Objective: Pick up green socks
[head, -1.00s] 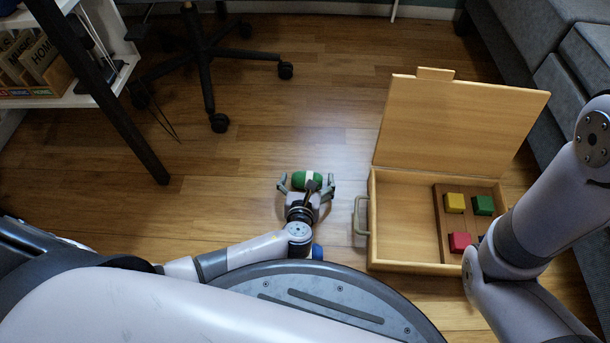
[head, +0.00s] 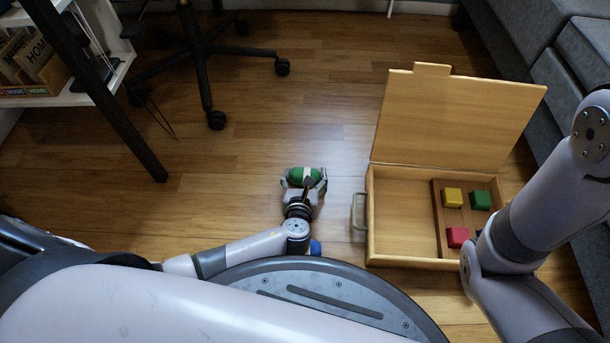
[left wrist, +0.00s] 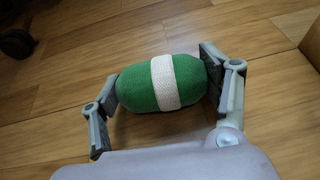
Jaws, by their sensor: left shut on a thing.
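The green socks are a rolled green bundle with a white band around the middle. They show in the head view (head: 305,174) and in the left wrist view (left wrist: 140,90). My left gripper (head: 304,180) is shut on them, with one finger at each end of the roll. In the left wrist view both fingers of the left gripper (left wrist: 160,84) touch the ends of the bundle. The socks are low over the wooden floor; I cannot tell whether they touch it. My right arm comes in at the right, and its gripper is out of view.
An open wooden case (head: 400,262) with a handle stands to the right, holding a board with coloured blocks. An office chair base (head: 205,60) is behind left, a shelf (head: 100,88) with a dark leg at far left. A grey sofa (head: 560,65) lines the right. Floor between is clear.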

